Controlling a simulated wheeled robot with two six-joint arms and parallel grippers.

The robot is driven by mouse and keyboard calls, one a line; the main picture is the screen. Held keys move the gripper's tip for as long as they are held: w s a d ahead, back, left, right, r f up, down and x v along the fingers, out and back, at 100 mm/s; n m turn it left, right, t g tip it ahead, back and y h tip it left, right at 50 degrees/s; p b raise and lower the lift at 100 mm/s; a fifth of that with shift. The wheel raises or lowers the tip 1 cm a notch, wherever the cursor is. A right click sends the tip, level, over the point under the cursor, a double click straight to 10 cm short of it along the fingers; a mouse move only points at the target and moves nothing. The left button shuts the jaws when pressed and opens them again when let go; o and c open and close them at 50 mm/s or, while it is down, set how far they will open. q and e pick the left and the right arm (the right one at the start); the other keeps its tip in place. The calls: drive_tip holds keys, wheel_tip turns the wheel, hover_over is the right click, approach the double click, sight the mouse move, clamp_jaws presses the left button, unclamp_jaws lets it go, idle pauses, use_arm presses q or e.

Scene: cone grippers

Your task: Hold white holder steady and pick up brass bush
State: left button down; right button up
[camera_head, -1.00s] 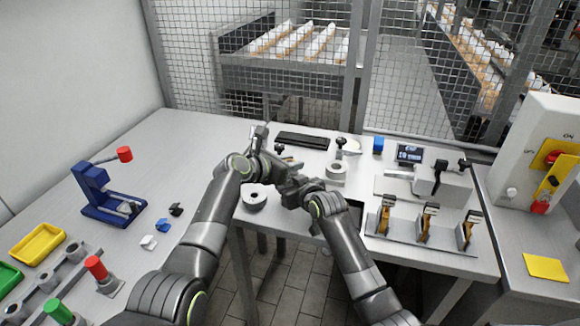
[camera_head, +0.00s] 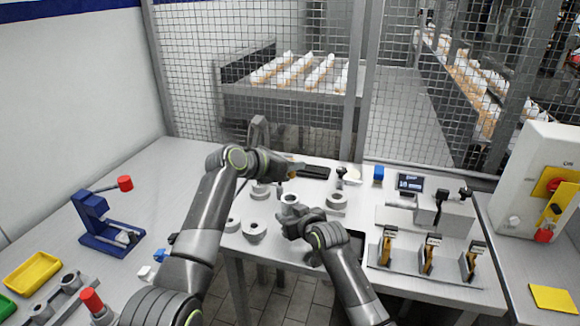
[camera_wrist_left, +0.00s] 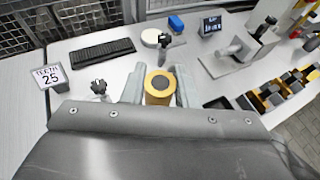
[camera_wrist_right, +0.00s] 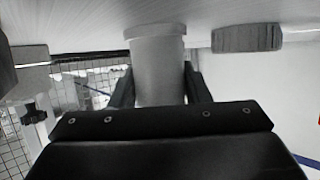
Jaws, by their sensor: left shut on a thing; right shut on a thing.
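The brass bush (camera_wrist_left: 160,84) shows in the left wrist view as a yellow ring with a dark bore, between the fingers of my left gripper (camera_wrist_left: 160,92). In the head view my left gripper (camera_head: 291,171) is shut on it, above the table and clear of the white holder. The white holder (camera_head: 290,198) stands as a pale round cup with its open top up. My right gripper (camera_head: 290,219) is shut on it from the front. In the right wrist view the holder (camera_wrist_right: 158,68) is a pale cylinder between the fingers of my right gripper (camera_wrist_right: 160,88).
Grey round parts (camera_head: 254,232) lie around the holder on the table. A black keyboard (camera_wrist_left: 102,53) and a blue block (camera_head: 378,174) lie behind. A fixture with several orange-brown parts (camera_head: 428,258) stands at right. A wire mesh fence (camera_head: 260,70) closes the back.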

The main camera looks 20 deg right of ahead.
drive_tip(key=o, duration=1.1)
